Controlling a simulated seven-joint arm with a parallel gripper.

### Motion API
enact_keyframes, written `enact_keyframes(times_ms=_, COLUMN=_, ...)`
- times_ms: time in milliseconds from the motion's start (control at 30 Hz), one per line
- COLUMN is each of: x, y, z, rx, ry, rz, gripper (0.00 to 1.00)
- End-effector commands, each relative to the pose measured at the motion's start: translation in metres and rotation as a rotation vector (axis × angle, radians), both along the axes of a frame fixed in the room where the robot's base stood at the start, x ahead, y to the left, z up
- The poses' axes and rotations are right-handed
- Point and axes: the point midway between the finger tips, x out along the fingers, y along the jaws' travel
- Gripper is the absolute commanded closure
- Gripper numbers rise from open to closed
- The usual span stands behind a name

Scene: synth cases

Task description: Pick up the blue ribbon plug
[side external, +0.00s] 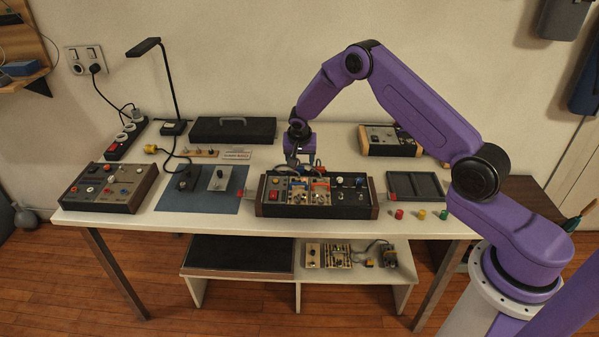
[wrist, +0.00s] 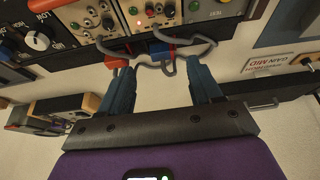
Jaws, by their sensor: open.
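The blue ribbon plug (wrist: 158,48) shows in the wrist view as a small blue block at the edge of the open instrument case (wrist: 235,32), with grey cable loops around it. An orange plug (wrist: 116,61) lies to its left. My gripper (wrist: 163,70) is open and empty, its two blue-grey fingers pointing toward that edge. The blue plug lies ahead of the gap between the fingertips, apart from them. In the side view my gripper (side external: 300,161) is low at the back edge of the case (side external: 316,211), and its fingertips are hard to make out.
A closed black case (side external: 233,130) and a wood-sided instrument (side external: 390,139) stand behind. A blue mat (side external: 222,205) with small modules lies left, beside another control box (side external: 110,187). A dark tray (side external: 414,185) and several coloured caps are right. The white table (side external: 150,223) is bare at front left.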

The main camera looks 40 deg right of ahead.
Motion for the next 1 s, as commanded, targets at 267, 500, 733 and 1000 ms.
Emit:
enact_keyframes(times_ms=267, x=0.012, y=-0.008, z=-0.031, rx=0.0, ry=0.001, rz=0.0, gripper=0.36)
enact_keyframes(times_ms=500, x=0.016, y=-0.012, z=-0.045, rx=0.0, ry=0.0, rz=0.0, gripper=0.36)
enact_keyframes(times_ms=733, x=0.016, y=-0.012, z=-0.045, rx=0.0, ry=0.0, rz=0.0, gripper=0.39)
enact_keyframes(times_ms=1000, x=0.016, y=-0.012, z=-0.044, rx=0.0, ry=0.0, rz=0.001, gripper=0.92)
